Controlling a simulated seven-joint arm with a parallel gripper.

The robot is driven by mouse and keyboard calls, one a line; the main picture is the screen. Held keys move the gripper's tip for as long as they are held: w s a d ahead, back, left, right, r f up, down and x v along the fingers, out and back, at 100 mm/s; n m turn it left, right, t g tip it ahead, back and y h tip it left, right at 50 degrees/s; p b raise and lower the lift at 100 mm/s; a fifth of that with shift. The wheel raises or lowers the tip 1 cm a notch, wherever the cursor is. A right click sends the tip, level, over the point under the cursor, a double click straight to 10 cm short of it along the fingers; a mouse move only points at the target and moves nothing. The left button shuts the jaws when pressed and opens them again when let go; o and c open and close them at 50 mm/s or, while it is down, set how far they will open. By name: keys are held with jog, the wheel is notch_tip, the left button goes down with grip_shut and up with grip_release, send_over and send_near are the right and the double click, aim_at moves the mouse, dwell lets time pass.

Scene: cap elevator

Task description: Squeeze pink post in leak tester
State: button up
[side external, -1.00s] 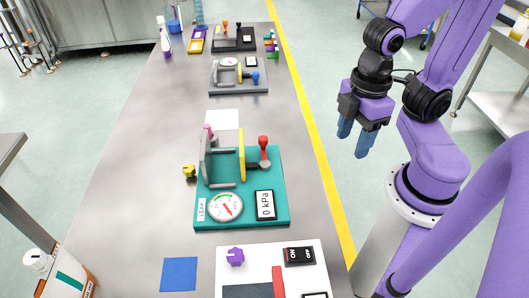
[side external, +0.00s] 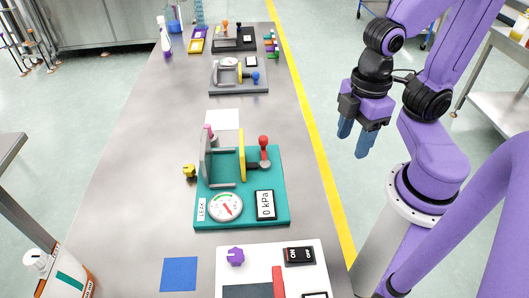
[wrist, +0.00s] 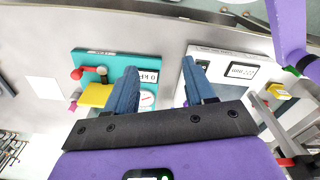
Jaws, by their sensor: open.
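The leak tester is a teal board (side external: 240,215) on the bench, with a round gauge (side external: 226,207), a display reading 0 kPa (side external: 265,204) and a red-knobbed lever (side external: 264,148). A grey upright plate (side external: 205,160) and a yellow plate (side external: 242,155) stand on it, joined by grey rods. A pink post (side external: 208,132) shows at the grey plate's far side, mostly hidden by the plate. It also shows in the wrist view (wrist: 73,106). My gripper (side external: 355,138) is open and empty, in the air right of the bench, well apart from the tester.
A yellow part (side external: 189,171) lies left of the tester. A white board (side external: 255,262) with a purple knob and ON/OFF switch stands in front. A blue square (side external: 179,274) lies at front left. A grey fixture (side external: 238,88) and a black one (side external: 235,45) stand farther back.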

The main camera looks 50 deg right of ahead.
send_over(265, 137)
jog(key=f, duration=0.2)
jog(key=shift+n, duration=0.5)
notch_tip(265, 137, down, 17)
jog(key=shift+f, duration=0.1)
grip_shut()
